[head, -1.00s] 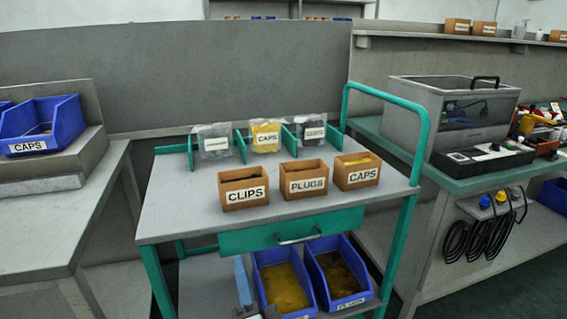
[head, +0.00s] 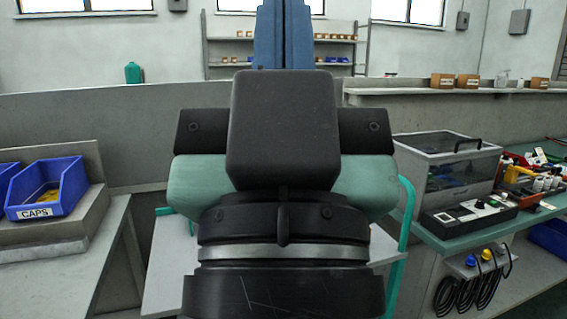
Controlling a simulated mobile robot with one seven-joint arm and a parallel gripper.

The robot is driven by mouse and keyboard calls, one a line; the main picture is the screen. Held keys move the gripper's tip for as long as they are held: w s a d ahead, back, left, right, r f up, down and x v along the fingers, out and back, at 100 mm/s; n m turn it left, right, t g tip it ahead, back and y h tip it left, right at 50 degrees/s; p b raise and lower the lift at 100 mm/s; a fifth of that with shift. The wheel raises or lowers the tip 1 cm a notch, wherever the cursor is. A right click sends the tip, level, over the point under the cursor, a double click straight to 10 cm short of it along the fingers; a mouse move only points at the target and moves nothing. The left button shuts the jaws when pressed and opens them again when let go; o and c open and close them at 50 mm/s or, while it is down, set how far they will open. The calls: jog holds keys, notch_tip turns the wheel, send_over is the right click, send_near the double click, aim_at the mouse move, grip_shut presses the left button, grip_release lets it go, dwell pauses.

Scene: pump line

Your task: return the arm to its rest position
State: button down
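My arm stands upright close in front of the head camera and fills the middle of the view. Its end, my gripper (head: 284,125), shows as a dark block with green sides above black and grey rings. A blue part rises behind it to the top edge. I cannot make out separate fingertips or anything held. My arm hides most of the grey cart, whose green handle (head: 407,225) shows at the right. The cart's boxes and bags are hidden.
A blue bin labelled CAPS (head: 70,190) sits on the left bench. A grey lidded case (head: 440,185) stands on the right bench, with cables (head: 460,292) hanging below it. A grey partition (head: 90,115) runs behind the cart.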

notch_tip(320, 180, up, 18)
jog(key=p, duration=1.5)
jog(key=shift+f, duration=0.25)
